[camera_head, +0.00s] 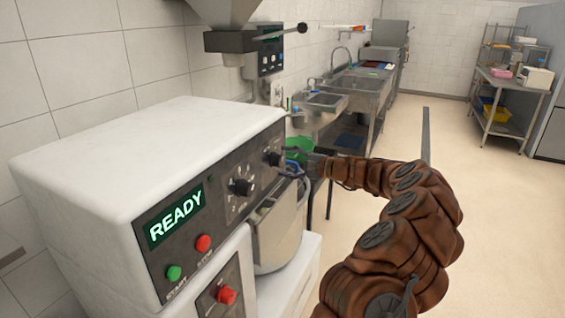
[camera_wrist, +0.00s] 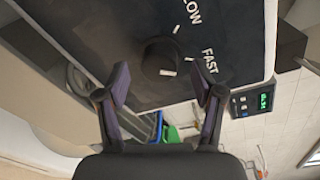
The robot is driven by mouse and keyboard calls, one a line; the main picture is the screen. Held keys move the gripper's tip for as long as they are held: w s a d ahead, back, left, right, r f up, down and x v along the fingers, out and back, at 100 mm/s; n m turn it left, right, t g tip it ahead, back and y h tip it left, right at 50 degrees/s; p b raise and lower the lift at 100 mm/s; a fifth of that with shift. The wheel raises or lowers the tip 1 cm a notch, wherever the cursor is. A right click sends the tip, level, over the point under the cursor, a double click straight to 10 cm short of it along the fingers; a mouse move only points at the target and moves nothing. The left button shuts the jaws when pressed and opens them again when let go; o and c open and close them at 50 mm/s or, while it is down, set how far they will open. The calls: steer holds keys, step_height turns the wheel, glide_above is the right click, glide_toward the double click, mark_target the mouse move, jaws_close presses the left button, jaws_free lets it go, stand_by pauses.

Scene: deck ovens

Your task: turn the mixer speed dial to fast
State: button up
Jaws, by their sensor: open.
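The mixer speed dial (camera_wrist: 158,56) is a dark round knob on a black panel. In the wrist view it sits between and just beyond the fingertips of my gripper (camera_wrist: 160,80), whose two fingers are spread on either side. No contact with the knob is clear. The "FAST" label (camera_wrist: 210,61) is to the right of the knob, and part of "SLOW" is above. A short white mark shows at the knob's lower edge. In the head view the speed dial (camera_head: 273,158) is at the panel's far end, with my gripper (camera_head: 292,167) in front of it.
The white mixer (camera_head: 150,150) carries a READY display (camera_head: 174,216), a second dial (camera_head: 242,187), a green START button (camera_head: 173,272) and a red STOP button (camera_head: 203,243). A steel bowl (camera_head: 279,230) hangs below.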

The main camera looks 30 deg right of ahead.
steer(key=f+v, duration=0.1)
steer(key=v, duration=0.9)
steer(key=shift+r, duration=0.4)
